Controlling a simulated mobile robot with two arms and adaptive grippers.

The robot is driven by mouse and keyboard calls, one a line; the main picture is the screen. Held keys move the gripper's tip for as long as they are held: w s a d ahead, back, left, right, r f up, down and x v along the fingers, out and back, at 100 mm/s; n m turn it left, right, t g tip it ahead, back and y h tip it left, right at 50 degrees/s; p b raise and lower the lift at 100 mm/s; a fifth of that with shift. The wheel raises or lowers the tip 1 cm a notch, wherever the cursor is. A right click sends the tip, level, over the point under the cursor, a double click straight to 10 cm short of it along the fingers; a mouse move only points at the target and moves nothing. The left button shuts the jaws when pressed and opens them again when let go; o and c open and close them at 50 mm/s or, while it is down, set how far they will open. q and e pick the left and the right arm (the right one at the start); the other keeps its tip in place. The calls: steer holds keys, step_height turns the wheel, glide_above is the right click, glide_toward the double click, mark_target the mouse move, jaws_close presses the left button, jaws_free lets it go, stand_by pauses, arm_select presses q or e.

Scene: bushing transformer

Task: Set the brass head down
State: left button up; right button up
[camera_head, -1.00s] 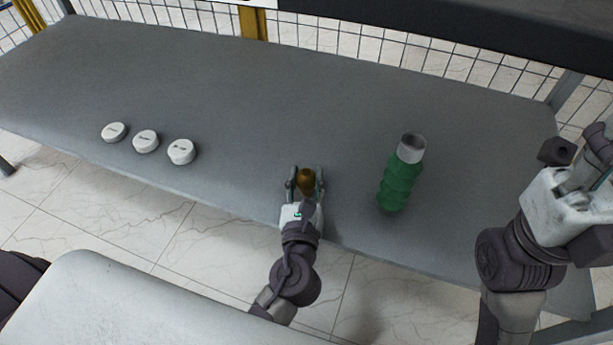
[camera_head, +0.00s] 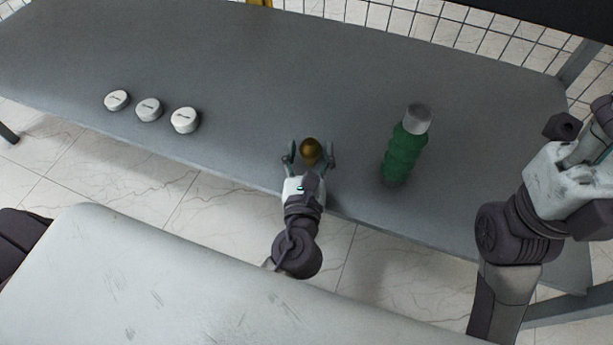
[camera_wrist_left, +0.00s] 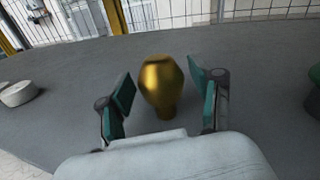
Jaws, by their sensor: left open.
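The brass head (camera_head: 310,150) stands upright on the grey table near its front edge. It also shows in the left wrist view (camera_wrist_left: 161,86) as a golden, vase-like piece. My left gripper (camera_head: 310,158) is open around it, with one finger on each side. In the left wrist view, gaps show between the brass head and both green-padded fingers (camera_wrist_left: 161,95). My right gripper (camera_head: 585,135) is at the right edge of the head view; its fingers are not clear.
A green ribbed bushing with a grey top (camera_head: 405,148) stands to the right of the brass head. Three white round caps (camera_head: 149,109) sit in a row at the left. The table (camera_head: 290,70) is clear behind. A pale surface (camera_head: 150,280) lies in front.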

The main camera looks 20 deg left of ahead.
arm_select(q)
steer(key=p+v, duration=0.1)
steer(key=v, duration=1)
steer(key=shift+r, duration=0.15)
steer(key=shift+d, duration=0.15)
